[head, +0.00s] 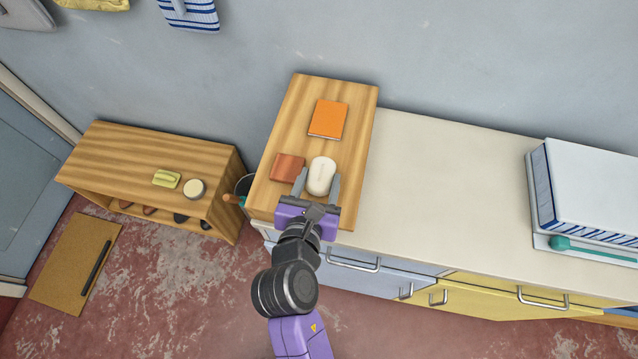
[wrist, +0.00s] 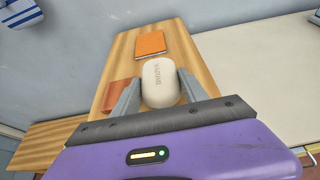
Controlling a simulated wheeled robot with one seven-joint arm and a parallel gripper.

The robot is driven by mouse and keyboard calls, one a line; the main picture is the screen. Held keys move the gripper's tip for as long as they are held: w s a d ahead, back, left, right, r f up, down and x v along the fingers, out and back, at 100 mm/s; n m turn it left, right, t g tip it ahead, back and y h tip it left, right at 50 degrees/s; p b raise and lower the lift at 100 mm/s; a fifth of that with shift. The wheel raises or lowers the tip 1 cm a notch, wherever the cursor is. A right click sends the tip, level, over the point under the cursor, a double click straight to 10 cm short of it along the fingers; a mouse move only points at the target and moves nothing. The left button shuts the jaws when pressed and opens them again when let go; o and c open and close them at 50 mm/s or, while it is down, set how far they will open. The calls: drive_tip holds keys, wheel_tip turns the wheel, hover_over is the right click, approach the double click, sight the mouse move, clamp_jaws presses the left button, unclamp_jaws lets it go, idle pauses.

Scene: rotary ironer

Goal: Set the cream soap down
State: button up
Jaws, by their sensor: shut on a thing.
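The cream soap (head: 321,176) is a pale rounded bar between the two grey fingers of my purple gripper (head: 320,187). My gripper is shut on it. The soap also shows in the wrist view (wrist: 158,82), with lettering on its top. It is over the near half of a wooden board (head: 301,102) at the left end of the counter. I cannot tell whether the soap touches the board.
An orange notebook (head: 328,119) lies behind the soap on the board, and a brown block (head: 287,168) lies close to its left. The pale counter (head: 440,170) is clear up to a white and blue stack (head: 590,190). A low wooden shelf (head: 130,155) stands left.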

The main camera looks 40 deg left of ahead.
drive_tip(key=shift+f, duration=1.1)
drive_tip(key=o, duration=1.1)
drive_tip(key=shift+f, duration=0.1)
drive_tip(key=shift+o, duration=0.2)
drive_tip(key=shift+s, duration=0.1)
drive_tip(key=v, duration=1.2)
drive_tip(key=shift+b, duration=0.4)
